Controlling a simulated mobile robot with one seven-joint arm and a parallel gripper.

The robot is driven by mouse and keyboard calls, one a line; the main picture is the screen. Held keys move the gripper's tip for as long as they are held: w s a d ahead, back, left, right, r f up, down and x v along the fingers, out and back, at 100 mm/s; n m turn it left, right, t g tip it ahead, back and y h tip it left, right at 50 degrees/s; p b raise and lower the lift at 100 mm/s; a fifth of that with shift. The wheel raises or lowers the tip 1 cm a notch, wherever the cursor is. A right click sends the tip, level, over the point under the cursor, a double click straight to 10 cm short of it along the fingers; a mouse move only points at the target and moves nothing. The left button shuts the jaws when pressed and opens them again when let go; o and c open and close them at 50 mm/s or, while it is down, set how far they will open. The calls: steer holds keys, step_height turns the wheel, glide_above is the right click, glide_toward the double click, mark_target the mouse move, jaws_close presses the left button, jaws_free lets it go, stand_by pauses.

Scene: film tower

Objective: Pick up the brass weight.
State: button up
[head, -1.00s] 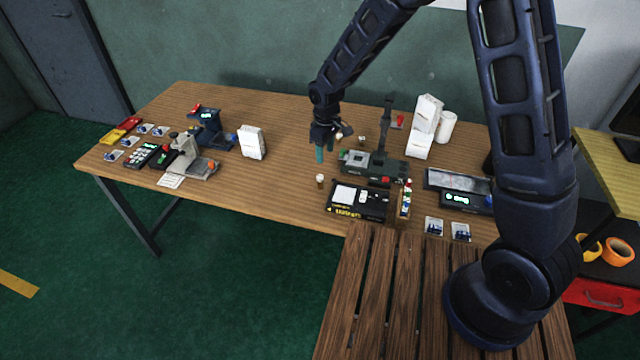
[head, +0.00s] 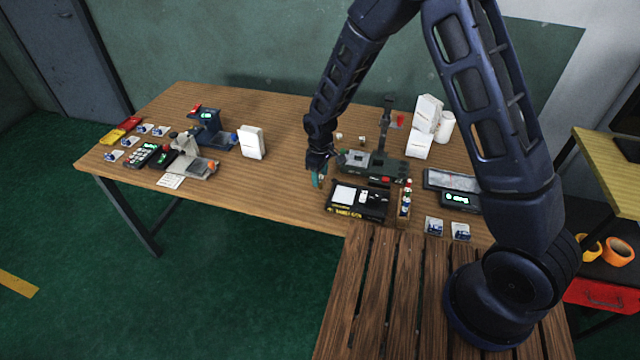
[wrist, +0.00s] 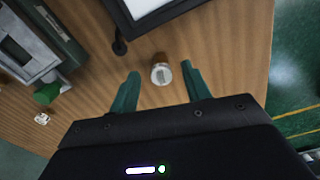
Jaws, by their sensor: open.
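A small brownish cylinder with a pale round top, which looks like the brass weight (wrist: 161,74), stands upright on the wooden table in the wrist view. My gripper (wrist: 160,71) is open, with its two teal fingers to the left and right of it. The fingers show a gap on both sides and do not visibly touch it. In the head view my gripper (head: 315,181) is low over the table, left of the black case, and mostly hides the weight.
A black case (head: 357,212) with a white panel lies just right of the gripper. A grey-green device (head: 356,165) stands behind it. Small pale pieces (head: 362,139) sit farther back. The table to the left of the gripper is clear up to a white box (head: 252,143).

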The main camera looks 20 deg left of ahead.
mark_target(320, 182)
steer(key=shift+s+f, duration=0.1)
steer(key=shift+f, duration=1.35)
jaws_close()
steer(key=shift+r, duration=0.1)
